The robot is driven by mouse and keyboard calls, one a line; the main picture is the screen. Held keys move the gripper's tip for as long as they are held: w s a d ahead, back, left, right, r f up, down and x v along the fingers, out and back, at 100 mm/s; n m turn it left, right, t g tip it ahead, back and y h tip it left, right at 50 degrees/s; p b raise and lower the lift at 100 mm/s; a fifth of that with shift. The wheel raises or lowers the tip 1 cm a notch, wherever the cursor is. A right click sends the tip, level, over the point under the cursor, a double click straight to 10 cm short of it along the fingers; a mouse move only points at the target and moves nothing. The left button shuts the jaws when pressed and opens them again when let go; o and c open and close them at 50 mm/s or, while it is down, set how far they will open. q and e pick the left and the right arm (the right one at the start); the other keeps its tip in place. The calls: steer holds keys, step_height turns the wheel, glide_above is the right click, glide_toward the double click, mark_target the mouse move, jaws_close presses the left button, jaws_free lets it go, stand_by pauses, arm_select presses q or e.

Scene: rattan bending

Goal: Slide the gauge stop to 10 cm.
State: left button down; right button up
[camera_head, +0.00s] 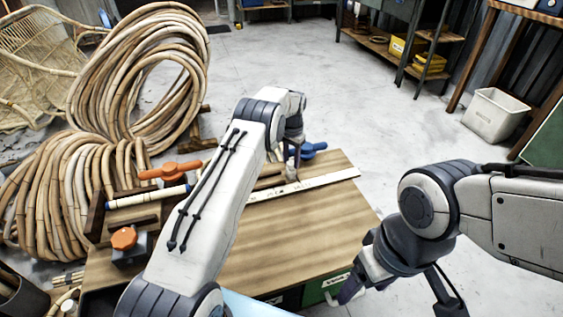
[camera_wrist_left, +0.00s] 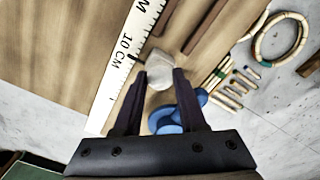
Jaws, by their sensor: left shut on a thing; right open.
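The white ruler (camera_head: 315,184) lies along the wooden bench top (camera_head: 290,235). In the left wrist view its face shows "10 CM" (camera_wrist_left: 125,45) and part of another marking. The gauge stop, a small pale grey block (camera_wrist_left: 160,76), sits beside the ruler's edge near the 10 CM label; its exact alignment with the mark is hard to tell. My left gripper (camera_wrist_left: 160,80) is shut on the stop, with its dark fingers on either side. In the head view this gripper (camera_head: 292,165) is small and partly hidden by its own arm. My right gripper (camera_head: 398,288) is open and empty at the bench's front right.
A blue clamp handle (camera_head: 308,150) stands just beyond the stop, also in the left wrist view (camera_wrist_left: 176,118). An orange handle (camera_head: 170,172), an orange knob (camera_head: 124,238) and a pale rod (camera_head: 148,196) are at left. Large rattan coils (camera_head: 140,75) stand behind. The bench's front right is clear.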

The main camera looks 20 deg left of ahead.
arm_select(q)
steer(key=shift+w+d, duration=0.15)
steer(key=shift+d, duration=0.2)
steer(key=shift+c, duration=2.4)
jaws_free()
steer(key=shift+a, duration=0.1)
step_height(320, 180, up, 11)
steer(key=p, duration=0.3)
steer(key=shift+f, duration=0.2)
